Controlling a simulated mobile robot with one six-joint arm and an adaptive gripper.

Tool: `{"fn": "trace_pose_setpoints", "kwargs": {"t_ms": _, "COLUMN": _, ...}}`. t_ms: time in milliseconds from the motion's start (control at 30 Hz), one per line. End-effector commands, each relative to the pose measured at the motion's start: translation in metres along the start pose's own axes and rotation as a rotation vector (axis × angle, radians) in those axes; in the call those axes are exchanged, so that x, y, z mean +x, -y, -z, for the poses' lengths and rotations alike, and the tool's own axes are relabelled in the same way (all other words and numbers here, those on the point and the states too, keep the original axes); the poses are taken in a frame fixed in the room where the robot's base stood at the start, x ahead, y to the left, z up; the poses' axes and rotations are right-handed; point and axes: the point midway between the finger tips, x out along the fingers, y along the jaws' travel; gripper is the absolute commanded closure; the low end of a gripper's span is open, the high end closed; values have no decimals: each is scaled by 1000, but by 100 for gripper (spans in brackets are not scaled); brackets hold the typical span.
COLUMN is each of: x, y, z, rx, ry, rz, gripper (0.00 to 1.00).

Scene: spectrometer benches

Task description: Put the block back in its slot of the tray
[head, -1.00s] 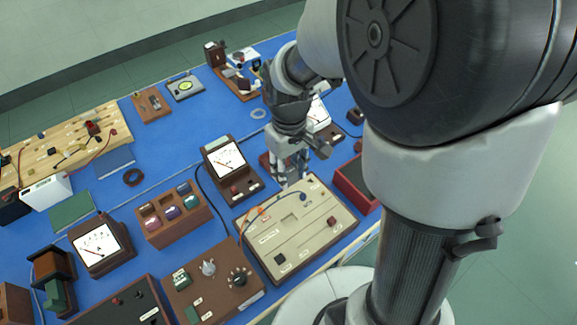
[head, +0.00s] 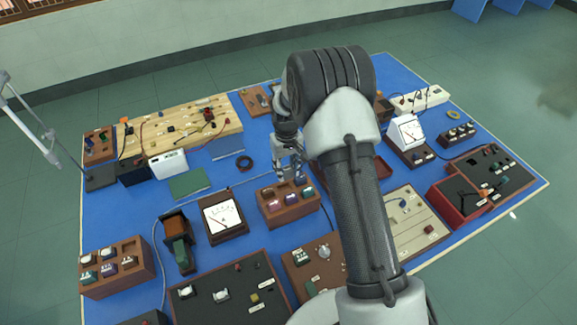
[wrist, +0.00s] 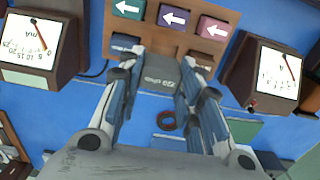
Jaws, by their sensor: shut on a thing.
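The tray (head: 268,218) is a brown wooden box with coloured blocks near the middle of the blue bench. In the wrist view, the tray (wrist: 147,25) lies beyond my fingertips, with teal (wrist: 128,8), purple (wrist: 172,17) and pink (wrist: 213,27) blocks bearing white arrows. My gripper (wrist: 158,78) is shut on a dark grey block (wrist: 158,70) with faint lettering. The block overlaps the tray's near edge in this view; I cannot tell whether it touches it. In the head view, my gripper (head: 290,172) is just above and behind the tray; the held block is not clear there.
A white-faced meter (head: 222,215) stands left of the tray, and another (head: 408,132) stands to the right, beyond my arm. A dark ring (head: 247,162) lies behind the tray. A second tray of blocks (head: 118,268) sits at the front left. Clear blue bench shows behind the meter.

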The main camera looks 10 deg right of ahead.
Motion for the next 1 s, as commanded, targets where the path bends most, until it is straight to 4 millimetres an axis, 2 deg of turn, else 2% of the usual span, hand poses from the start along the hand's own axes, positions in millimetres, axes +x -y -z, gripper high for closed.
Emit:
{"fn": "trace_pose_setpoints", "kwargs": {"t_ms": 467, "x": 18, "y": -1, "z": 4, "rx": 6, "ry": 0, "rz": 0, "gripper": 93}}
{"fn": "trace_pose_setpoints", "kwargs": {"t_ms": 1000, "x": 50, "y": -1, "z": 4, "rx": 5, "ry": 0, "rz": 0, "gripper": 93}}
